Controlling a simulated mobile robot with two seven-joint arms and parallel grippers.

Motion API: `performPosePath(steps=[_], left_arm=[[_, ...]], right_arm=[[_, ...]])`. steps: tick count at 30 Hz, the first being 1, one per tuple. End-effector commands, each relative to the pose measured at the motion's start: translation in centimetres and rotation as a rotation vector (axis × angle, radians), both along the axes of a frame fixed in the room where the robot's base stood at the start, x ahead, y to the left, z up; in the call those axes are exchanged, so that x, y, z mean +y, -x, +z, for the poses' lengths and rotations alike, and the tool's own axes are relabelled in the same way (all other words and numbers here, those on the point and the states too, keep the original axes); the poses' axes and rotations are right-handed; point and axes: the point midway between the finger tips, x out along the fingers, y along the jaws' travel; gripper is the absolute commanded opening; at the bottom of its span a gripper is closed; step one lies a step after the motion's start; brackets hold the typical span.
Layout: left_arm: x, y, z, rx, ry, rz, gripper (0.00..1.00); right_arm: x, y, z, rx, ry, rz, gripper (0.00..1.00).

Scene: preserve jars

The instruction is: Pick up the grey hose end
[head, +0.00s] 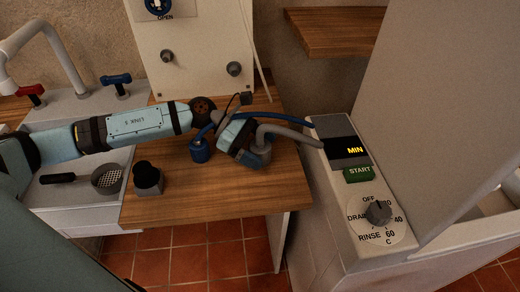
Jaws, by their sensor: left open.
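The grey hose (290,134) comes from the washing machine side at the right and bends down at my left gripper (250,154). Its end is mostly hidden by the gripper, low over the wooden counter. The left gripper is open and right at this end; I cannot tell whether the fingers touch it. A blue hose (285,118) runs behind the gripper to a blue end piece (198,150) standing on the counter left of it. My right gripper is not in view.
A black knobbed block (148,178) stands on the wooden counter (225,205), whose front is clear. A strainer (107,180) lies by the sink at left. A white panel (200,45) with two grey stubs stands behind. The machine's control panel (378,215) is at right.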

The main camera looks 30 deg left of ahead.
Motion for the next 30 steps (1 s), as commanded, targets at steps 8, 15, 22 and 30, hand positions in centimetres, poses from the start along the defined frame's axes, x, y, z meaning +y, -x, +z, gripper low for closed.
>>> performPosePath(steps=[8, 15, 22, 30], left_arm=[[0.0, 0.0, 0.0, 0.000, 0.000, 0.000, 0.63], [0.0, 0.0, 0.0, 0.000, 0.000, 0.001, 0.28], [0.0, 0.0, 0.2, -0.001, 0.000, 0.001, 0.28], [0.0, 0.0, 3.2, -0.005, 0.000, -0.001, 0.28]], right_arm=[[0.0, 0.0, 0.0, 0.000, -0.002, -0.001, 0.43], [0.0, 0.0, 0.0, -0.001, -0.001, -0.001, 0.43], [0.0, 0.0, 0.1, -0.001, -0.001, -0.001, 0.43], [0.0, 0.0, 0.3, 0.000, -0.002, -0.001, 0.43]])
